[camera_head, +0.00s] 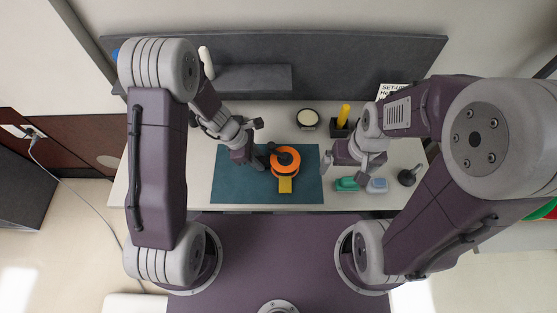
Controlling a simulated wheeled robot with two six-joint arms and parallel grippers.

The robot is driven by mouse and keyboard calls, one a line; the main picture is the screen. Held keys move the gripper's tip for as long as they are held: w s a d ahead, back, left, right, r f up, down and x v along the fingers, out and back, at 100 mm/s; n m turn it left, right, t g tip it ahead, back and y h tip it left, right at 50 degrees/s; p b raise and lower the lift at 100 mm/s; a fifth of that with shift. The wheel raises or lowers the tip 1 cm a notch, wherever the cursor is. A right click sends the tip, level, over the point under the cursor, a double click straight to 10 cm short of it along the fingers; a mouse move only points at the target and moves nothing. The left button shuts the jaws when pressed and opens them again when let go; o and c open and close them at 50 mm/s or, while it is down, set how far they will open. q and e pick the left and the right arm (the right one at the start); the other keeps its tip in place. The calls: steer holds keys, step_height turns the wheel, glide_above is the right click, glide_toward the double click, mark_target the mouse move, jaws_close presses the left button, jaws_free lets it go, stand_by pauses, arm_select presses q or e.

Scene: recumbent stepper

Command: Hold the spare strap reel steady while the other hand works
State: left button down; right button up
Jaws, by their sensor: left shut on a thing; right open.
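The spare strap reel (289,170) is orange with a dark centre and sits on a teal mat (231,185) on the white table. A yellow piece (285,185) shows at its near edge. My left gripper (264,160) reaches in from the left and is shut on the reel at its left side. The exact contact of its fingers is too small to make out. My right gripper (328,162) is open and empty, to the right of the reel, near the mat's right edge.
Behind the mat are a round pale-topped container (308,119) and a dark holder with a yellow item (344,115). A green item (346,184), a pale blue item (377,185) and a dark round object (407,178) lie at right. A grey panel (380,58) backs the table (270,112).

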arm_select(q)
steer(key=c, duration=1)
jaws_free()
steer(key=shift+c, duration=0.2)
steer(key=shift+r, duration=0.1)
steer(key=v, duration=1.1)
steer(key=shift+a+r, duration=0.25)
steer(key=shift+r, duration=0.1)
